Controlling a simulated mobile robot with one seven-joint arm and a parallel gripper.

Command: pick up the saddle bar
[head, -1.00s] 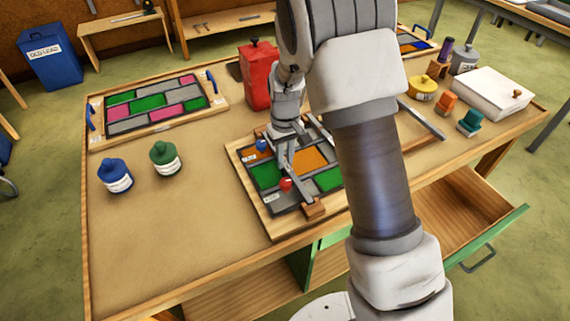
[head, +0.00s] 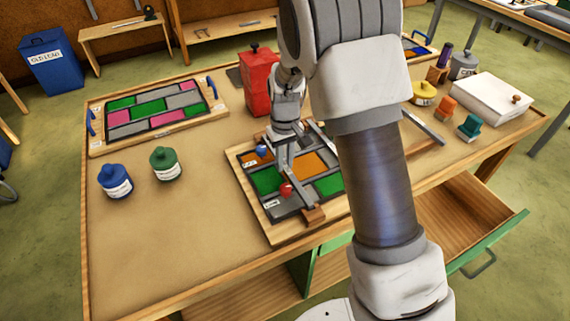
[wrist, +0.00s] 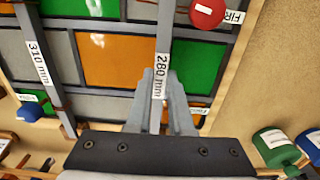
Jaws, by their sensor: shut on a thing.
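A leaded panel (head: 262,213) of green, orange and grey glass lies in a wooden frame at the table's front middle. A grey saddle bar marked "280 mm" (wrist: 164,32) lies over it in the wrist view. My gripper (wrist: 161,100) is shut on this bar, with one finger on each side and the label between them. In the head view my gripper (head: 285,168) is low over the panel. A second bar, marked "310 mm" (wrist: 44,70), is at the left in the wrist view, apart from my fingers. My arm hides part of the panel in the head view.
A red knob (head: 286,189), a blue knob (head: 262,151) and a wooden block (head: 314,214) are close to my gripper. A red canister (head: 258,82) stands behind. Blue (head: 115,178) and green (head: 165,162) bottles stand left. An open drawer (head: 465,205) juts out at right.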

